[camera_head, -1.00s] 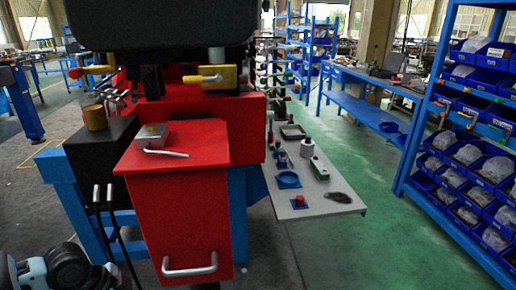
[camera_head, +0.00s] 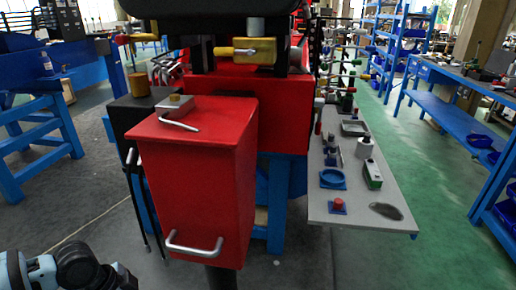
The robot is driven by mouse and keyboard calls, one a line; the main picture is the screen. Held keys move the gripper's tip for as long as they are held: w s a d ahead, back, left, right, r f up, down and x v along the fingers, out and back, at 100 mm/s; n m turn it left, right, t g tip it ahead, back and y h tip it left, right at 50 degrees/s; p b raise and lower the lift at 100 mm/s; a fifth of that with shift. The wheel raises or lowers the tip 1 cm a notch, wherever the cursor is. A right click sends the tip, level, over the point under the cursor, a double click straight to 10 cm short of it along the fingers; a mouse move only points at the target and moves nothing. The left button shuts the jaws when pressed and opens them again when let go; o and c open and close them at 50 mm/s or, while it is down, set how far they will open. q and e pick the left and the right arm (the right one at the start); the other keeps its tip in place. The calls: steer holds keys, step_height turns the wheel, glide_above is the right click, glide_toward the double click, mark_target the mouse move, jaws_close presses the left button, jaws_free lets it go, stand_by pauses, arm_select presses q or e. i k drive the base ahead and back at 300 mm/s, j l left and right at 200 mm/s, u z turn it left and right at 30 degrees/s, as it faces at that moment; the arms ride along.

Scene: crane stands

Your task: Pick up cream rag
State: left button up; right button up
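I cannot pick out a clearly cream rag in the head view. A flat, dark grey-brown piece (camera_head: 386,211) lies at the near end of the grey side table (camera_head: 345,212); it may be a cloth, but I cannot tell. Part of my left arm, pale blue and dark grey, shows at the bottom left corner. Its gripper is not visible there. My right arm and gripper are not in view.
A red cabinet (camera_head: 190,190) stands in front, with a metal block (camera_head: 174,103) and a bent bar on top. The side table also holds a blue ring (camera_head: 332,179), a red knob (camera_head: 338,204) and a white-green box (camera_head: 373,175). Green floor to the right is free.

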mark_target(325, 134)
steer(key=l+u, duration=0.5)
steer(key=l, duration=0.35)
steer(key=i+l+u, duration=0.15)
steer(key=l, duration=0.3)
steer(key=l+u, duration=0.15)
steer(key=l, duration=0.35)
